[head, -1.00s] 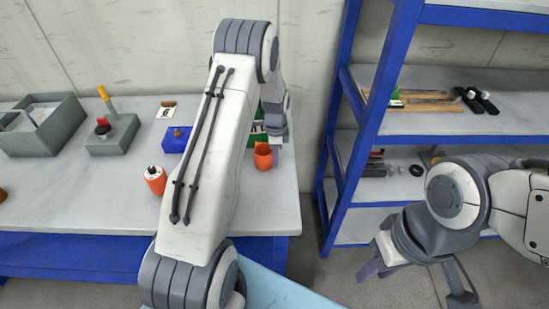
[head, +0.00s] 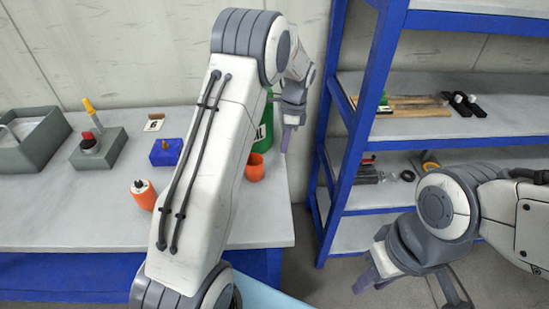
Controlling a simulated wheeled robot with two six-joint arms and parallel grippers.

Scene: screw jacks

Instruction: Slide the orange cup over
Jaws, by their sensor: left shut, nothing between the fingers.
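The orange cup (head: 255,168) stands near the right end of the grey worktable (head: 75,215). My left arm covers part of the table just left of it. My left gripper (head: 285,146) is shut and empty, pointing down, a little right of the cup and apart from it in the picture. My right gripper (head: 412,290) is low at the right, away from the table. Its fingers look spread apart with nothing between them.
A green container (head: 266,120) stands behind the cup, partly hidden by my arm. An orange bottle-like object (head: 143,194), a blue block (head: 166,152), a grey block with a red knob (head: 98,150) and a grey bin (head: 35,142) are further left. A blue shelf rack (head: 350,165) stands right of the table.

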